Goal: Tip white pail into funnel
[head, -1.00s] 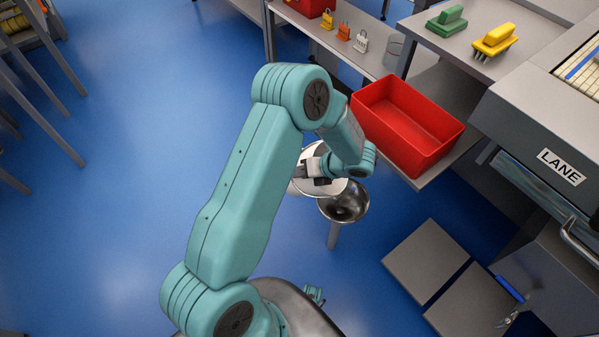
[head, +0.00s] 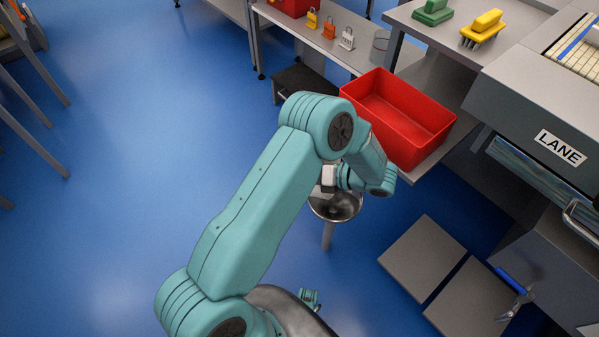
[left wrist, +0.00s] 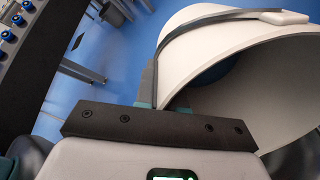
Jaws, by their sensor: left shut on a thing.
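The white pail (left wrist: 205,35) fills the upper right of the left wrist view, with a grey band across it and its mouth turned to the lower right. It looks tilted. My left gripper (left wrist: 150,108) is shut on it at its near edge; the exact grip point is hard to see. In the head view my left gripper (head: 328,180) is just above the metal funnel (head: 338,208), and my arm hides most or all of the pail. The funnel is a shiny bowl on a thin post. The pail's contents cannot be seen.
A red bin (head: 400,120) stands on a grey shelf right of my arm, close to the wrist. The LANE machine (head: 545,120) is farther right. Grey floor plates (head: 422,258) lie in front of it. Blue floor (head: 130,150) is clear on the left.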

